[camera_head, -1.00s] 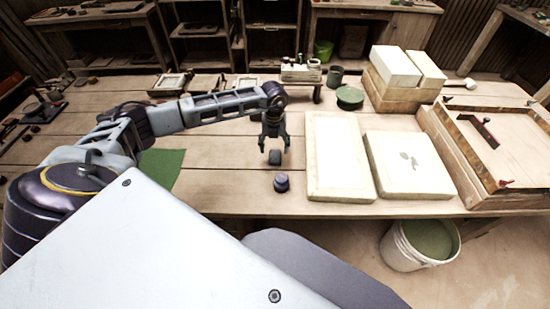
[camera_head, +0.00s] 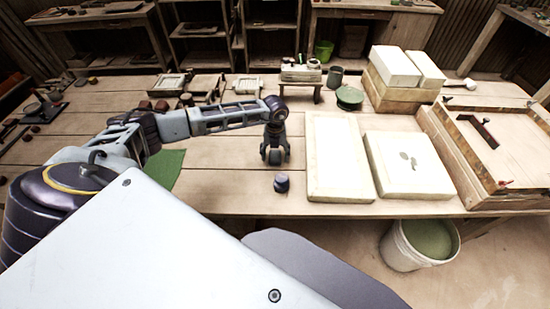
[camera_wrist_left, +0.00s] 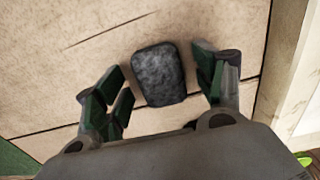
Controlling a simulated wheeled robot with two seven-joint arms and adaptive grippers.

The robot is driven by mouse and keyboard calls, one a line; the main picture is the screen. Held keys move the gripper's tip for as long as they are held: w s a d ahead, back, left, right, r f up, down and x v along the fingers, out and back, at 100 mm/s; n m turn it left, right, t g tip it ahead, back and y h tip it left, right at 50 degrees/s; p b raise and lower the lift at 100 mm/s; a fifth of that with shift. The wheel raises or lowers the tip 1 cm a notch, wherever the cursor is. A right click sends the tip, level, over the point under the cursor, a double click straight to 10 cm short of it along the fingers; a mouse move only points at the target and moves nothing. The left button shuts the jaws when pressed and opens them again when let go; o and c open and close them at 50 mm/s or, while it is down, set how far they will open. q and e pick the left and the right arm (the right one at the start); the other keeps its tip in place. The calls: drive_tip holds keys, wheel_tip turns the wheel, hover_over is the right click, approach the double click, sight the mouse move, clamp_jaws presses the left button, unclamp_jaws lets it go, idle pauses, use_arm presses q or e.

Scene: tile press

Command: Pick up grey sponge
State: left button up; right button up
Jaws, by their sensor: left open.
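The grey sponge (camera_wrist_left: 159,75) is a dark, rounded block lying on the wooden table in the left wrist view. My left gripper (camera_wrist_left: 165,85) is open, with one finger on each side of the sponge and a visible gap on both sides. In the head view the left gripper (camera_head: 274,156) points down over the table, and the sponge (camera_head: 276,157) shows only partly between its fingers. My right gripper is in neither view.
A small dark round pot (camera_head: 282,183) stands just in front of the left gripper. A pale slab (camera_head: 338,160) lies close to its right. A green mat (camera_head: 163,168) lies to the left. A white bucket (camera_head: 398,250) stands below the table edge.

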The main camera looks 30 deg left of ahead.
use_arm(q)
drive_tip(key=shift+f, duration=0.4)
drive_tip(key=c, duration=0.9)
